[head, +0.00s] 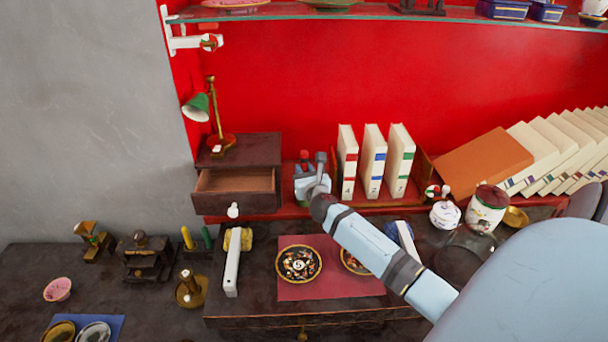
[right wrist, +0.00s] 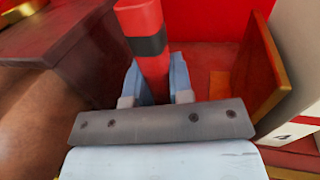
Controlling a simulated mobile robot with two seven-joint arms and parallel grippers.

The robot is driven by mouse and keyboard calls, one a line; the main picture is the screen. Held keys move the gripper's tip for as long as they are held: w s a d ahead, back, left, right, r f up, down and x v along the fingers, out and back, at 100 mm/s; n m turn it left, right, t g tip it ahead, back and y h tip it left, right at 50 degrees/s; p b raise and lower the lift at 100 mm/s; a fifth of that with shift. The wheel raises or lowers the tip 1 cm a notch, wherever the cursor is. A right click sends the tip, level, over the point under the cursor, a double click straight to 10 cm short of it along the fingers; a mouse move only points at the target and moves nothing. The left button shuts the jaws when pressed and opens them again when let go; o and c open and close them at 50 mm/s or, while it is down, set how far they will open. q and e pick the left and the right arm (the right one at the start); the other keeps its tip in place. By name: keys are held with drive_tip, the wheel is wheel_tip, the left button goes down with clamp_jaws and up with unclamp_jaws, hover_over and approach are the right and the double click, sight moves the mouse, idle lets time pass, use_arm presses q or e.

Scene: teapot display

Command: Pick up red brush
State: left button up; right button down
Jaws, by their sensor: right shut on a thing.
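The red brush (right wrist: 145,35) has a red handle with a dark band and stands between the fingers of my right gripper (right wrist: 154,82) in the right wrist view. The gripper is shut on it. In the head view my right gripper (head: 311,184) is at the back of the dark table, between the small drawer box and the upright books. Only a little of the red brush (head: 304,156) shows there above the gripper. Its lower end is hidden. My left gripper is not in view.
The small drawer box (head: 262,145) stands open just left of my right gripper. White books (head: 373,158) stand close on its right. A glass shelf (head: 390,13) spans above. A bowl (head: 298,264) lies on a red mat (head: 318,290) in front.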

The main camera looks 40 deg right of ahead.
wheel_tip(320, 180, up, 20)
drive_tip(key=p, duration=0.3)
drive_tip(key=shift+f, duration=0.15)
